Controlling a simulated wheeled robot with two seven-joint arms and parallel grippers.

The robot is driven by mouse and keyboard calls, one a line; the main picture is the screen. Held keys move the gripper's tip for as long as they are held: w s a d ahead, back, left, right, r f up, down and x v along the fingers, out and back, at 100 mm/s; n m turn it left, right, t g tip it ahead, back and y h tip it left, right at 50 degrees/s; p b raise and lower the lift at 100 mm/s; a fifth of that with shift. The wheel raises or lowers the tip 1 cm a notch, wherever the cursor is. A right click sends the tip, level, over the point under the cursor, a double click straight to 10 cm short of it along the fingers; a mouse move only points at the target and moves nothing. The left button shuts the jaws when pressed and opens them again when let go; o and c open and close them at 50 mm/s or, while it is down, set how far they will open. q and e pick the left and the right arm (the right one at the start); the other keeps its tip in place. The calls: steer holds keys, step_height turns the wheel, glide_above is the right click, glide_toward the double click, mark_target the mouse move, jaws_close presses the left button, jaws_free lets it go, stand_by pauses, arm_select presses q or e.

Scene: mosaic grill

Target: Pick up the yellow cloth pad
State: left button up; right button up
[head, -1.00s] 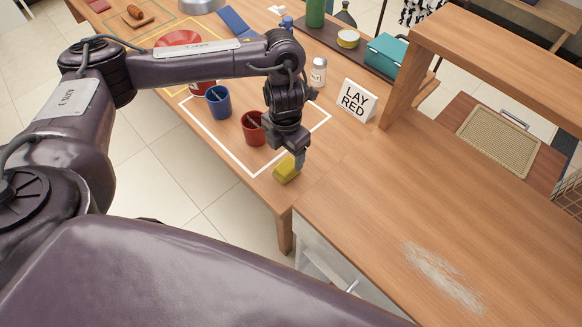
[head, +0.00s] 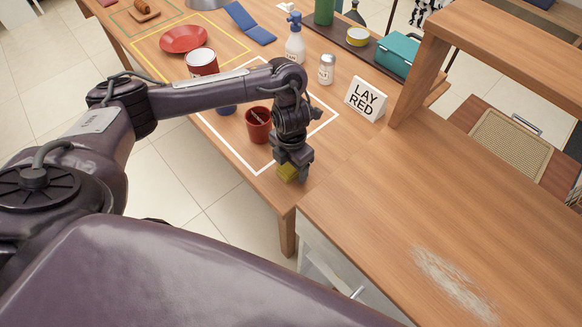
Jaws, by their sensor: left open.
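The yellow cloth pad (head: 286,172) lies on the wooden table near its front edge, just outside the white taped outline. My left gripper (head: 293,174) points down right over the pad and hides much of it. Its jaws are open, with the fingertips at about the pad's height. I cannot tell whether they touch it. My right gripper is not in view.
A red cup (head: 258,125) stands close behind my left gripper. A blue cup is mostly hidden by my left arm. A "LAY RED" sign (head: 366,99), a salt shaker (head: 327,70) and a spray bottle (head: 295,40) stand farther back. The counter (head: 400,215) at right is clear except for a whitish smear (head: 452,283).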

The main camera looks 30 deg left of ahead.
arm_select(q)
steer(key=c, duration=1.1)
steer(key=shift+o, duration=0.2)
steer(key=shift+w+r+p, duration=0.1)
steer(key=shift+r+p, duration=0.25)
steer(key=shift+r, duration=0.3)
step_height(320, 180, up, 19)
steer(key=p, duration=0.5)
steer(key=shift+f+p, duration=0.15)
steer(key=shift+p, duration=0.25)
